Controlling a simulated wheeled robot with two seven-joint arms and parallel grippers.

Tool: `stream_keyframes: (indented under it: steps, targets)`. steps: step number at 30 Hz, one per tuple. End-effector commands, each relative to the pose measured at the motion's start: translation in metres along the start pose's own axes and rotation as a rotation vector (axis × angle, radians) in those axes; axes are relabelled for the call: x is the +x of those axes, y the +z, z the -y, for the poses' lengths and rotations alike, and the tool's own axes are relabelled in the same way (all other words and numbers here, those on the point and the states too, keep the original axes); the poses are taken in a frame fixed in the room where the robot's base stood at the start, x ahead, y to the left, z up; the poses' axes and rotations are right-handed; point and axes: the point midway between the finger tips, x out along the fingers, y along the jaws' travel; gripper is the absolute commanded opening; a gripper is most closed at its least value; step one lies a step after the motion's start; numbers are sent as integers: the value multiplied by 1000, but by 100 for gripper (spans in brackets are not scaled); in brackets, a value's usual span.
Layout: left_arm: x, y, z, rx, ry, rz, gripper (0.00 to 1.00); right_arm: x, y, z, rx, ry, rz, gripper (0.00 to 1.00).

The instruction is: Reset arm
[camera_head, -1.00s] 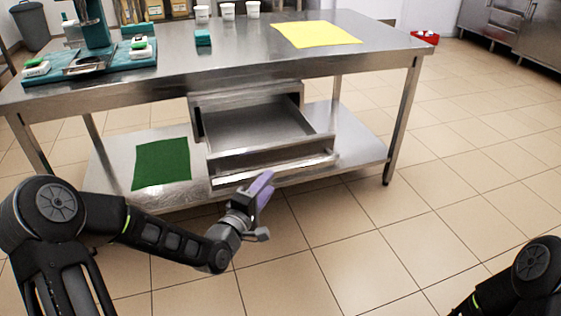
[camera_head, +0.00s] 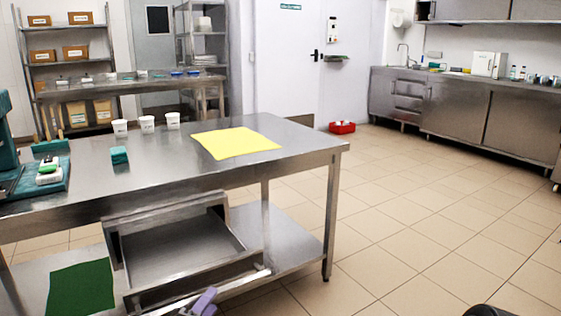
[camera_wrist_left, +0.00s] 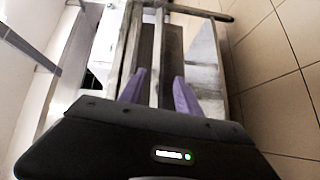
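My left gripper (camera_head: 203,303) shows only as purple fingertips at the bottom edge of the head view, just in front of the pulled-out drawer (camera_head: 180,252) under the steel table. The drawer's metal edges lie beyond the fingers there. The drawer looks empty. My right gripper is out of view; only a dark bit of my right arm shows at the bottom right of the head view.
The steel table (camera_head: 300,147) carries a yellow sheet (camera_head: 235,142), several white cups, and a small teal block (camera_head: 119,155). A dark green sheet (camera_head: 80,288) lies on its lower shelf. A red box (camera_head: 342,127) stands on the floor behind. The tiled floor at right is clear.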

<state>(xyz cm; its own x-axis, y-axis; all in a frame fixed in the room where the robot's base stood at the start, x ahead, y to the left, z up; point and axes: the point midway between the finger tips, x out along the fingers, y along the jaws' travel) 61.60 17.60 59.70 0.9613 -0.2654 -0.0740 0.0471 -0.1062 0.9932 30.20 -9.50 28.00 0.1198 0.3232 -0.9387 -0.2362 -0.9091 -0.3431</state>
Motion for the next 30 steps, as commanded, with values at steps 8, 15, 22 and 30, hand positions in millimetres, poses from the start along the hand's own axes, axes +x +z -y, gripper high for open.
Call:
stream_keyframes:
  steps: [8, 15, 22, 30]
  targets:
    - [-8, 40, -4, 134, -127, 99, 40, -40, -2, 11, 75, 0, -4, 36]
    - [-44, 87, 12, 250, -356, 243, 40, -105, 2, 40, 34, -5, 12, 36]
    - [-142, 152, 27, 443, -668, 554, 40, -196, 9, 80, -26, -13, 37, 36]
    - [-266, 187, 24, 611, -899, 914, 40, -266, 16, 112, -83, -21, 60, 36]
